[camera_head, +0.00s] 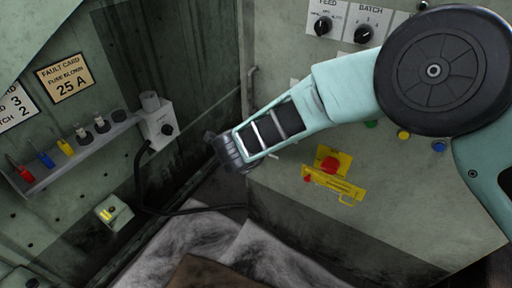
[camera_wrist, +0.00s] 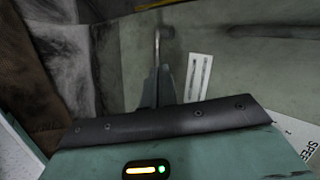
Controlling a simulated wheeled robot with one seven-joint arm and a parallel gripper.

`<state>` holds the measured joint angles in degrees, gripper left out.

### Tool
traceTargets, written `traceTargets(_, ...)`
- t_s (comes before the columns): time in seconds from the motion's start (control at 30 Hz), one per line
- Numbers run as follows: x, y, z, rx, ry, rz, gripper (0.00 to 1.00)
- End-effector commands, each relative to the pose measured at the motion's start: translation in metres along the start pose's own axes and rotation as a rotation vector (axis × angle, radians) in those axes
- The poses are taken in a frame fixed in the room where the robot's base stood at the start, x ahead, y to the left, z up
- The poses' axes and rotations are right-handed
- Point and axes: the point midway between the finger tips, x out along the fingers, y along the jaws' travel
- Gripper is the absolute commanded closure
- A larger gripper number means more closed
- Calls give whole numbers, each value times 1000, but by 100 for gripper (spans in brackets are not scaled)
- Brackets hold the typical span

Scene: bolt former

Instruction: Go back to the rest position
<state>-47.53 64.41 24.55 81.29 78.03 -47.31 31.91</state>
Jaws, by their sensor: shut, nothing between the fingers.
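My gripper (camera_head: 216,140) is at the end of my pale teal arm, in the middle of the head view. It is in the air before the corner between the left wall and the control panel (camera_head: 420,195). In the wrist view its dark fingers (camera_wrist: 159,75) are together with nothing held. They point toward a bent metal handle (camera_wrist: 157,48), which also shows on the panel edge in the head view (camera_head: 251,85). I cannot tell the gap between fingers and handle.
The panel carries FEED (camera_head: 324,26) and BATCH (camera_head: 364,34) knobs and a red stop button (camera_head: 331,165). A fuse rack (camera_head: 75,156), grey socket box (camera_head: 157,121), black cable (camera_head: 165,212) and fault card (camera_head: 65,78) are left. Stained grey sheeting (camera_head: 190,238) lies below.

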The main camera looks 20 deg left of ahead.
Motion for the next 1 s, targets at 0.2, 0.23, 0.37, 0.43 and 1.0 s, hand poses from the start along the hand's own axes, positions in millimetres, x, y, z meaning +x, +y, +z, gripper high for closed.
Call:
traceTargets(0.2, -6, -1, 2, -1, -3, 0, 100)
traceTargets(0.23, -8, -3, 2, -6, -8, -2, 100)
traceTargets(0.37, -28, -30, 4, -77, -86, -21, 100)
traceTargets(0.43, -51, -52, 5, -166, -167, -38, 100)
traceTargets(1.0, -312, -39, -149, -1369, -705, 95, 100)
